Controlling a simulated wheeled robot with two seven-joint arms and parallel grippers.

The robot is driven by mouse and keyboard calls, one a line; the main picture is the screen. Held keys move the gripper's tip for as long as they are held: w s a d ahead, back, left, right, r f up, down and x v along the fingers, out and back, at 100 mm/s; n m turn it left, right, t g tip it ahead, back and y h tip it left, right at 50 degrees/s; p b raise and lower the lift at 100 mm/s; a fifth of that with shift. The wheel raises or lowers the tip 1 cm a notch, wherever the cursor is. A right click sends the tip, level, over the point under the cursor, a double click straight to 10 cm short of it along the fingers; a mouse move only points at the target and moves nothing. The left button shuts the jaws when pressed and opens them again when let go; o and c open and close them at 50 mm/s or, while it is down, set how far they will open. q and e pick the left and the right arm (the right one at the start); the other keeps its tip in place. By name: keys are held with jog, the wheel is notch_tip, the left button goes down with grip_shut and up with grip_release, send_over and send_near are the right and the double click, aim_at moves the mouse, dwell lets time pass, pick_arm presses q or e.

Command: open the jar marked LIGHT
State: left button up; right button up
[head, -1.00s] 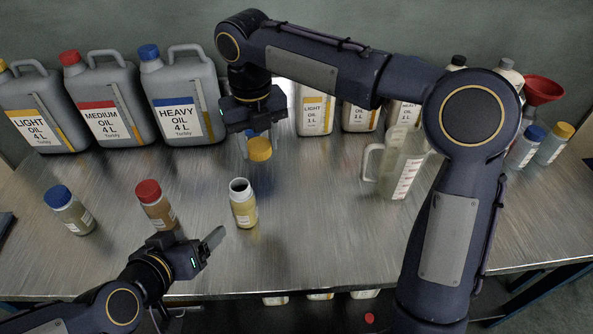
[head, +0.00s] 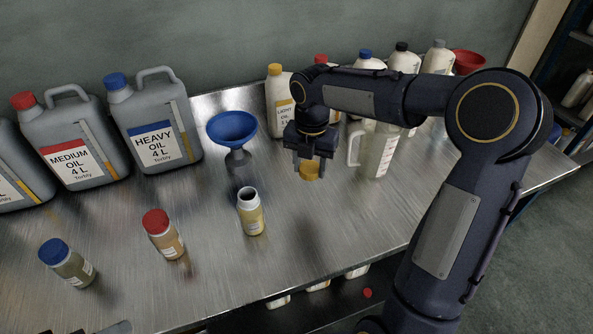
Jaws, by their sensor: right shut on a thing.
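The open jar (head: 251,213) stands upright on the metal bench, its dark mouth uncovered; its label is too small to read. My right gripper (head: 310,166) is shut on a yellow lid (head: 310,172) and holds it above the bench, to the right of the jar and apart from it. A red-capped jar (head: 164,235) and a blue-capped jar (head: 67,263) stand closed to the left. My left gripper is out of view.
Large grey oil cans (head: 154,130) stand at the back left. A blue funnel (head: 233,131) stands behind the open jar. A clear measuring jug (head: 378,155) and several white bottles (head: 277,103) stand behind the right gripper. The front middle of the bench (head: 215,280) is clear.

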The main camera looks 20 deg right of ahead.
send_over(298, 179)
jog(key=f, duration=0.7)
jog(key=shift+s+a, duration=0.1)
jog(key=shift+s, duration=0.1)
jog(key=shift+w+f, duration=0.15)
jog(key=shift+f, duration=1.5)
jog(key=shift+f, duration=0.1)
jog(key=o, duration=1.1)
